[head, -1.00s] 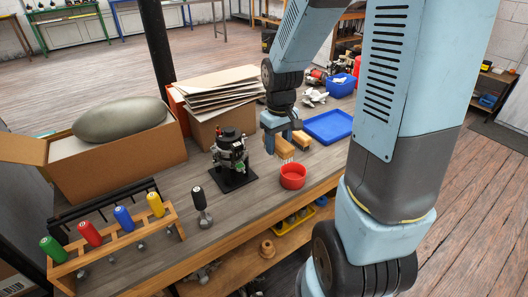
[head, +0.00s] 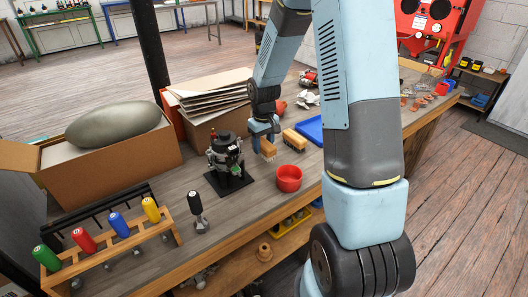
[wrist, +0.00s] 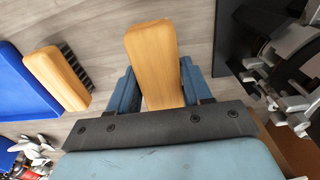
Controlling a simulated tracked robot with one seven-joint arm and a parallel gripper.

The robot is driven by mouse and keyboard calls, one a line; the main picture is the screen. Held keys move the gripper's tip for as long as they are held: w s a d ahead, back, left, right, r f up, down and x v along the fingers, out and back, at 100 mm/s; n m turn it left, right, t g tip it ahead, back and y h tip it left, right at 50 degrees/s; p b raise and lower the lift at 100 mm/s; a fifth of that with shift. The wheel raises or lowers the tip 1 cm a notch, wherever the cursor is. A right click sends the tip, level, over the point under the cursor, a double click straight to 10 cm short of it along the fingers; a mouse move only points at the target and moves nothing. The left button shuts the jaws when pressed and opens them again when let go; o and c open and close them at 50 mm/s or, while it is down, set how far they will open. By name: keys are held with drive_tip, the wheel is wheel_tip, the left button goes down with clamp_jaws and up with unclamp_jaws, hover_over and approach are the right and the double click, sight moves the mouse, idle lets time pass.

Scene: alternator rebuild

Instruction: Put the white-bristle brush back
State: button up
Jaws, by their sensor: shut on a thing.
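My gripper (head: 265,135) is shut on the white-bristle brush (head: 268,147), a wooden block with pale bristles pointing down, over the middle of the bench. In the wrist view the brush's wooden back (wrist: 152,60) sticks out between the two blue fingers (wrist: 155,88). I cannot tell whether its bristles touch the bench. A second wooden brush (head: 295,139) lies just to the right; in the wrist view this brush (wrist: 58,77) shows dark bristles and stands apart from the held one.
A blue tray (head: 311,131) lies right of the second brush. A red cup (head: 288,178) stands near the bench's front edge. The alternator (head: 225,152) on its black plate (head: 231,183) is to the left. Stacked cardboard (head: 209,92) is behind. Bare bench shows between alternator and cup.

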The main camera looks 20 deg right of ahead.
sight(263, 151)
drive_tip(key=shift+w+f, duration=0.35)
drive_tip(key=shift+f, duration=1.75)
drive_tip(key=o, duration=1)
